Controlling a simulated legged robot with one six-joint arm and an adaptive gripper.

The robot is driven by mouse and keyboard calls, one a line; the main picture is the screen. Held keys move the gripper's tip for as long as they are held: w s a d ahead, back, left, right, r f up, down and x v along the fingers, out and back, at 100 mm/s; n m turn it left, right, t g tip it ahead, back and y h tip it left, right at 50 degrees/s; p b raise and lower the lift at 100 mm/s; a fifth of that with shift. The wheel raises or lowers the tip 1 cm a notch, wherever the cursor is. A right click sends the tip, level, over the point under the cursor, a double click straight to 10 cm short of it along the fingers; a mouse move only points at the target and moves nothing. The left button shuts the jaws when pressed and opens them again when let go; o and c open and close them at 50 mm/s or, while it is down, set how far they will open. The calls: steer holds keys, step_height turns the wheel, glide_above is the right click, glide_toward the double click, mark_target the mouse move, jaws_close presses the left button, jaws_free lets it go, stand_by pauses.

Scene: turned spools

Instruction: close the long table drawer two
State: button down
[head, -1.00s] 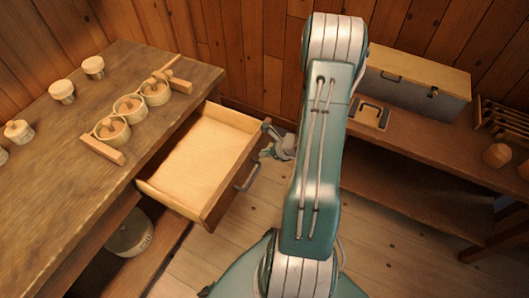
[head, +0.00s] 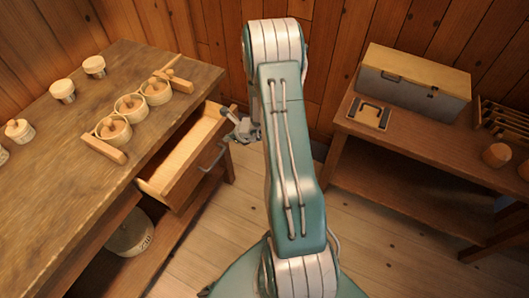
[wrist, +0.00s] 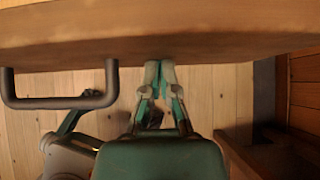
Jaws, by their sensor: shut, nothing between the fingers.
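The long table (head: 60,185) stands at the left with its drawer (head: 185,160) pulled partway out. The drawer's light wooden inside looks empty in the part that shows. Its dark bar handle (head: 214,158) is on the front panel, and the handle also shows at the left of the wrist view (wrist: 60,102). My gripper (head: 228,112) is shut and empty at the far end of the drawer front. In the wrist view my gripper's fingertips (wrist: 159,66) meet the drawer front's lower edge in the picture (wrist: 200,48), to the right of the handle, and appear to touch it.
Several round wooden pots, some in a wooden rack (head: 105,148), stand on the table top. A grey pot (head: 130,235) sits on the shelf below. A bench (head: 420,150) at the right holds a grey chest (head: 415,85). Floor shows between them.

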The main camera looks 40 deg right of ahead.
glide_above(197, 133)
steer(key=shift+s+d, duration=0.15)
steer(key=shift+s, duration=0.25)
steer(key=shift+w+r, duration=0.1)
steer(key=shift+w, duration=0.35)
